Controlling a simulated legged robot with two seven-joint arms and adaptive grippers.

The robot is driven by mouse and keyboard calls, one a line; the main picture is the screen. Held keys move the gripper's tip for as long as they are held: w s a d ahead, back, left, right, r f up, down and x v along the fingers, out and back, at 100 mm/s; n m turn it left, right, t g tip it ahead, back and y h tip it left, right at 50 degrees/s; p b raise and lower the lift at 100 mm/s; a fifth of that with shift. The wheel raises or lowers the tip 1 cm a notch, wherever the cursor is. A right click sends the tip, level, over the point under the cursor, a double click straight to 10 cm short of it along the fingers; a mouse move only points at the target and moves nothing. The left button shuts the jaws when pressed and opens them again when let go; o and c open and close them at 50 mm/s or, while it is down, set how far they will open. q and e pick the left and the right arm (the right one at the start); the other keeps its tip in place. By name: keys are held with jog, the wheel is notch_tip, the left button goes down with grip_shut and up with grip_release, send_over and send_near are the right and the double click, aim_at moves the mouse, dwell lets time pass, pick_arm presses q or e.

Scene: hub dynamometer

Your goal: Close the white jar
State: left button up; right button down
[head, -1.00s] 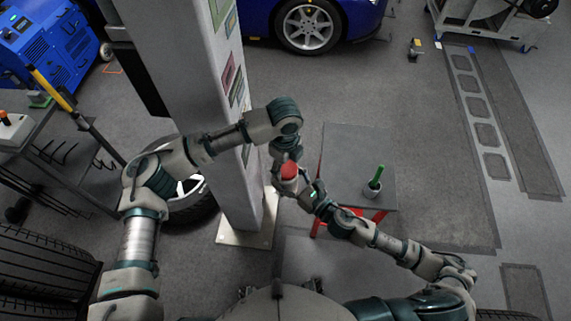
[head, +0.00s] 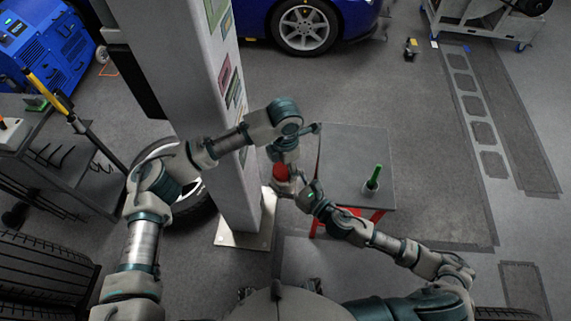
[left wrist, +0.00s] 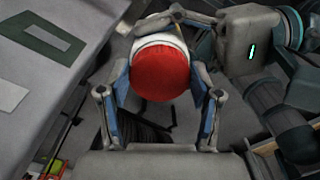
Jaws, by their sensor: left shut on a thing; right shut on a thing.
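The white jar (head: 284,188) is held in the air left of the small grey table, with its red lid (head: 280,172) at its top. In the left wrist view the red lid (left wrist: 160,74) faces the camera, with the white jar (left wrist: 153,41) directly behind it. The lid and jar appear in contact; I cannot tell whether the lid is screwed tight. My left gripper (left wrist: 161,82) is shut on the red lid, one finger on each side. My right gripper (head: 298,191) is shut on the white jar from the right; its fingers also show in the left wrist view (left wrist: 153,17).
A small grey table (head: 345,150) with red legs holds a cup with a green-handled tool (head: 373,180). A grey pillar (head: 195,90) stands close to my left arm. A tire (head: 190,195) leans behind it. Open floor lies to the right.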

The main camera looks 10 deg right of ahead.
pick_arm(q)
jog(key=shift+r, duration=0.1)
jog(key=o, duration=0.7)
jog(key=shift+c, duration=0.2)
jog(key=shift+r, duration=2.2)
jog(key=shift+c, duration=0.4)
